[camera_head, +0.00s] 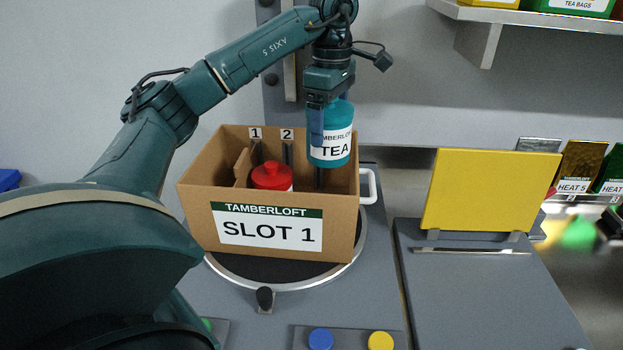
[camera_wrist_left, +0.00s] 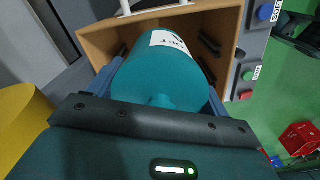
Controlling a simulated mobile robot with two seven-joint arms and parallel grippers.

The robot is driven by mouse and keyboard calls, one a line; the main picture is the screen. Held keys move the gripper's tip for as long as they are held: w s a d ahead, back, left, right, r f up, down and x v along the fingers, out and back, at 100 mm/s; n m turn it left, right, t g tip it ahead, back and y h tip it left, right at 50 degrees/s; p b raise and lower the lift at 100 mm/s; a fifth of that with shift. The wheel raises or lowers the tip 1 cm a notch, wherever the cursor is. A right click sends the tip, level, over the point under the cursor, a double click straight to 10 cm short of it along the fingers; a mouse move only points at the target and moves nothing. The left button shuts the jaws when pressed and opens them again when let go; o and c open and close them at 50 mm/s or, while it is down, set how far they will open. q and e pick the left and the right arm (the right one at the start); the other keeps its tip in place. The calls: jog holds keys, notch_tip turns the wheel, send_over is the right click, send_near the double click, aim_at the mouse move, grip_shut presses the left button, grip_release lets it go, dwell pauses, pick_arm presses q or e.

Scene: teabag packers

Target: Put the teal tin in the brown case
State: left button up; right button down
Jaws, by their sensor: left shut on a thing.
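The teal tin (camera_head: 338,115), with a white TEA label, is upright in my left gripper (camera_head: 331,128). The gripper is shut on it and holds it over the right part of the brown case (camera_head: 287,244). The tin also shows between the fingers in the left wrist view (camera_wrist_left: 160,77). The brown case is open at the top and labelled SLOT 1, with slots marked 1 and 2 at its back wall. My right gripper is not in view.
The case stands on a round dark turntable (camera_head: 285,285). A yellow panel (camera_head: 490,190) stands to the right on a grey counter. Blue and yellow buttons (camera_head: 320,338) are at the front. A shelf (camera_head: 540,17) with boxes hangs at the upper right.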

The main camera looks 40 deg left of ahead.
pick_arm(q)
notch_tip(320, 180, down, 15)
jog(key=shift+s+f, duration=0.1)
jog(key=shift+f, duration=0.45)
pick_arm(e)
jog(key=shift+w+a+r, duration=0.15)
pick_arm(q)
jog(key=shift+f, duration=0.15)
jog(key=o, duration=1)
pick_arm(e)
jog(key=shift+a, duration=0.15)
